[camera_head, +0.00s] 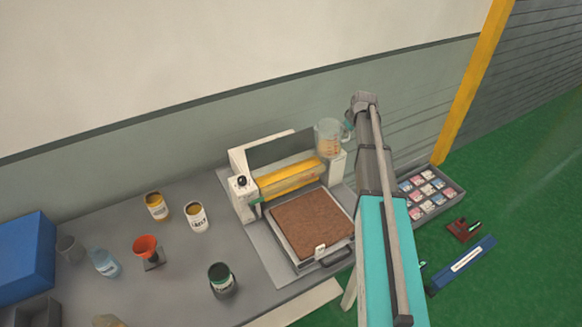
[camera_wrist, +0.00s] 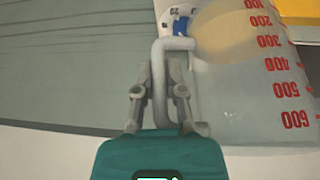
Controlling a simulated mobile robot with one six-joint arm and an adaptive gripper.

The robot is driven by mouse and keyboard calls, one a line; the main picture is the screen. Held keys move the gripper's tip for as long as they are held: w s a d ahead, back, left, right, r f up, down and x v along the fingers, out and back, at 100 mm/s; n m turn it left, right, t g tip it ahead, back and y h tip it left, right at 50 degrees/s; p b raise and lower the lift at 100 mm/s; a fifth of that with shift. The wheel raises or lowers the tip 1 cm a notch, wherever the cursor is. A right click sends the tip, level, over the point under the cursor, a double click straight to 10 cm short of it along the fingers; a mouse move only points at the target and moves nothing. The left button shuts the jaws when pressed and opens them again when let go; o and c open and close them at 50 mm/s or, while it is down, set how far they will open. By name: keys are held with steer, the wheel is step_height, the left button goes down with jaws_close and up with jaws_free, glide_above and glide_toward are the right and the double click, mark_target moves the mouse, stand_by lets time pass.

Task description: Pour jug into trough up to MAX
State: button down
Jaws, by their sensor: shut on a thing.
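The clear jug (camera_head: 330,138) appears roughly upright above the right end of a white roller machine, with tan liquid low inside. In the wrist view the jug (camera_wrist: 245,80) fills the right side, with red marks up to 600 and the liquid at its far end. My gripper (camera_wrist: 160,75) is shut on the jug's pale handle (camera_wrist: 159,55); in the head view the fingers are mostly hidden. The machine has a yellow roller (camera_head: 290,180) with a grey panel behind it. I cannot make out the trough's level or a MAX mark.
A brown slab (camera_head: 311,224) lies on a tray in front of the roller. Several cans, an orange funnel (camera_head: 146,247) and a blue bin (camera_head: 25,256) stand on the bench to the left. A sectioned box (camera_head: 430,192) is at right. The wall is close behind.

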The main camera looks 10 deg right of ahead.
mark_target(324, 128)
steer(key=shift+s+a+r+n+h+p, duration=0.1)
steer(key=shift+a+r+n+h+p, duration=0.2)
steer(key=shift+a+r+h+p, duration=0.7)
steer(key=shift+a+f+n+h+b, duration=0.2)
steer(key=shift+a+f+h+b, duration=0.1)
steer(key=shift+a+h+b, duration=0.65)
steer(key=shift+a+f+n+h+b, duration=0.25)
steer(key=shift+a+h+b, duration=0.55)
steer(key=shift+h, duration=0.25)
steer(key=shift+s+a+r+t+h, duration=0.1)
steer(key=shift+a+r+t+h, duration=0.2)
steer(key=shift+r+h, duration=0.3)
steer(key=shift+a+r, duration=0.15)
steer(key=shift+r, duration=0.15)
steer(key=shift+a+h, duration=0.1)
steer(key=shift+h, duration=0.2)
steer(key=shift+r, duration=0.15)
steer(key=shift+a+r+n+t+h+b, duration=0.25)
steer(key=shift+a+n+h+b, duration=0.2)
steer(key=shift+a+h+b, duration=0.5)
steer(key=shift+a+n+t+h+b, duration=0.3)
steer(key=shift+a+h+b, duration=0.5)
steer(key=shift+h+b, duration=0.6)
stand_by(1.3)
